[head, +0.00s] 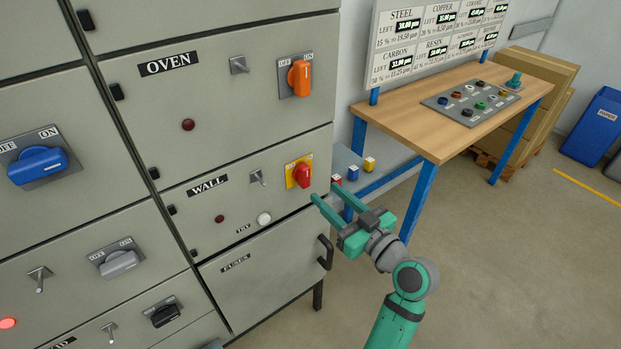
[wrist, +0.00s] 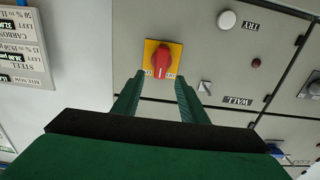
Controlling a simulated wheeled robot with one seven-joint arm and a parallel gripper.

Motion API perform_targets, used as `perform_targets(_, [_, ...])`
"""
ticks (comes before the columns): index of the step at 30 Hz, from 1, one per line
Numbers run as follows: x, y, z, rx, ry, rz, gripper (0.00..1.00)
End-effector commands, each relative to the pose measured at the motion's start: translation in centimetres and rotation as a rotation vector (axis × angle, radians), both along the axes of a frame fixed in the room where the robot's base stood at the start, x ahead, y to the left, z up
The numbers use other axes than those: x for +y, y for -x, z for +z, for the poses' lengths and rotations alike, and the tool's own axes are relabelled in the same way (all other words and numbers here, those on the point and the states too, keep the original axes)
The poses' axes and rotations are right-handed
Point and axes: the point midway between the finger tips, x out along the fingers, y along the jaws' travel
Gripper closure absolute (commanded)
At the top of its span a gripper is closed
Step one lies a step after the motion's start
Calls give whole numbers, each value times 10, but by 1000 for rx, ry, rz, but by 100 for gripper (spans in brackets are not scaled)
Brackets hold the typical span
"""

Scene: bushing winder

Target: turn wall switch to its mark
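The wall switch is a red rotary knob (head: 303,177) on a yellow plate (head: 290,180), to the right of the black WALL label (head: 208,185). The knob also shows in the wrist view (wrist: 161,60), its long side roughly up and down there. Small markings on the plate are too small to read. My gripper (head: 324,192) is open and empty, with its fingers pointing at the panel just below and right of the knob in the head view. In the wrist view the fingertips (wrist: 160,78) are spread apart and the knob appears between and beyond them, not touched.
A small lever (head: 257,178) and a white TRY button (head: 264,219) are near the switch. The orange OVEN knob (head: 299,78) sits above. A FUSES door with a black handle (head: 325,252) is below.

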Motion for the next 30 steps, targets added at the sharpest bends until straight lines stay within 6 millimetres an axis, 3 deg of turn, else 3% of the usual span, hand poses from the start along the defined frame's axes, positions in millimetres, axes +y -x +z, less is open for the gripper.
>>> perform_targets(12, [40, -56, 0, 0, 0, -1, 61])
perform_targets(18, [47, -67, -1, 1, 0, -4, 61])
perform_targets(27, [48, -68, -1, 1, 0, -4, 61])
perform_targets(30, [48, -68, -1, 1, 0, -4, 82])
